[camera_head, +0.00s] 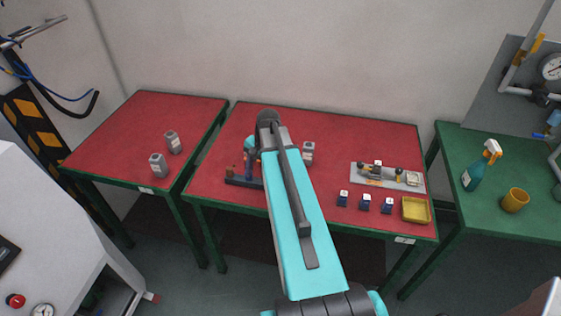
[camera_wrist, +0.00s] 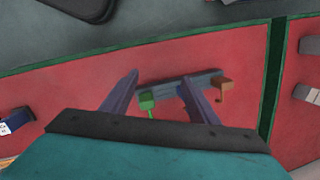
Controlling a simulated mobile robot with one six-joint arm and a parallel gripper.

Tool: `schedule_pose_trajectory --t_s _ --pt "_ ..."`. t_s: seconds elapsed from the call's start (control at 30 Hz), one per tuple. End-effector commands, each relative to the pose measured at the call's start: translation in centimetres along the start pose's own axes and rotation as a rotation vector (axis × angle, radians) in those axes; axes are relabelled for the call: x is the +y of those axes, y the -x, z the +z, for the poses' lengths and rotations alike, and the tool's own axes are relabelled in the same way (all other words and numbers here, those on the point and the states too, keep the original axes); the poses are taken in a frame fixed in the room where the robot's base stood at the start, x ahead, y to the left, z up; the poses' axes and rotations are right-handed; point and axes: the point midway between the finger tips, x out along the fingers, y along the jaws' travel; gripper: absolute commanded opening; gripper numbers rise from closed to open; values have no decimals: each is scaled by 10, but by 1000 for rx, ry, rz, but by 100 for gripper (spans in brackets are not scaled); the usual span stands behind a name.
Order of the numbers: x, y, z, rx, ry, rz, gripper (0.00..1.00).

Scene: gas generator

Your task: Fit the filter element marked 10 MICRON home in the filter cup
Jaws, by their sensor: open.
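Grey cylinders with pale bands stand on the red-topped tables: two on the left table, a rear one (camera_head: 172,142) and a front one (camera_head: 158,165), and one (camera_head: 308,153) on the middle table just right of my arm. Any 10 MICRON marking is too small to read, and I cannot tell which is the filter element. I cannot make out the filter cup for certain. My gripper (camera_wrist: 160,82) is open and empty, pointing down above a dark rack (camera_head: 243,181). The rack also shows in the wrist view (camera_wrist: 180,84), with a green-handled piece (camera_wrist: 147,102) and an orange-brown piece (camera_wrist: 223,85).
A grey plate (camera_head: 405,185) with fittings lies at the middle table's right. Before it stand small blue blocks (camera_head: 365,203) and a yellow tray (camera_head: 416,211). A spray bottle (camera_head: 478,172) and yellow cup (camera_head: 515,200) stand on the green table. A gap separates the red tables.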

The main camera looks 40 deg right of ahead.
Motion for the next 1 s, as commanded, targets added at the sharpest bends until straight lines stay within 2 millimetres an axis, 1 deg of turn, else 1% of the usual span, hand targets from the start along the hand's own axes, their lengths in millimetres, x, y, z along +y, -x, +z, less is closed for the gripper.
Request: schedule_pose_trajectory --t_s 0.03,0.3,0.4,0.57,0.67,0.8,0.87,1.0 --pt "-6 -11 16 2 63 12 54" --pt "-30 -58 82 20 396 67 54" --pt "-35 -77 108 24 523 88 54" --pt "-36 -110 150 24 729 127 54" --pt "-31 -135 176 17 857 156 54" --pt "-12 -179 209 -10 1024 205 54" --pt "-2 -197 219 -26 1074 226 54" --pt "28 -239 237 -70 1156 271 54"
